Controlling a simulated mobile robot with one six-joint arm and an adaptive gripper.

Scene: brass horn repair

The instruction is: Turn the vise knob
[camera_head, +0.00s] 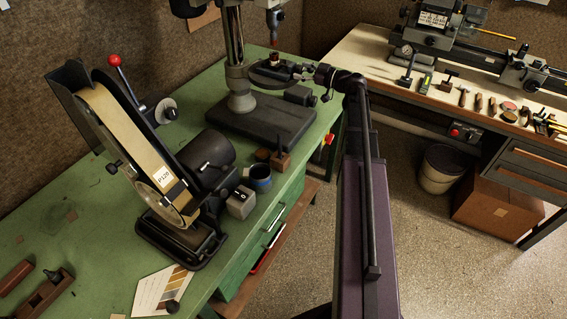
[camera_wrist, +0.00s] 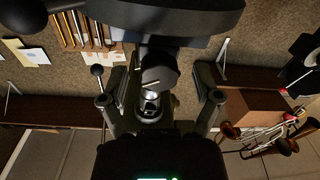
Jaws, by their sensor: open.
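My gripper (camera_head: 306,73) is beside the round table of the drill press (camera_head: 262,78) in the head view, at the right side of a small vise-like piece (camera_head: 275,62) on that table. In the wrist view my gripper (camera_wrist: 158,96) is open, with its fingers spread wide left and right. A dark cylindrical part with a bright metal end (camera_wrist: 150,98) sits between the fingers, with gaps on both sides. It looks like the vise knob, but its edges are dark. I cannot tell whether anything touches it. In the head view the knob is too small to make out.
A belt sander (camera_head: 165,180) stands on the green bench (camera_head: 75,235). The drill press base (camera_head: 265,122) and column are close to my gripper. A lathe bench (camera_head: 430,90) with hand tools is at the right. A bin (camera_head: 440,168) and cardboard box (camera_head: 495,208) stand beneath it.

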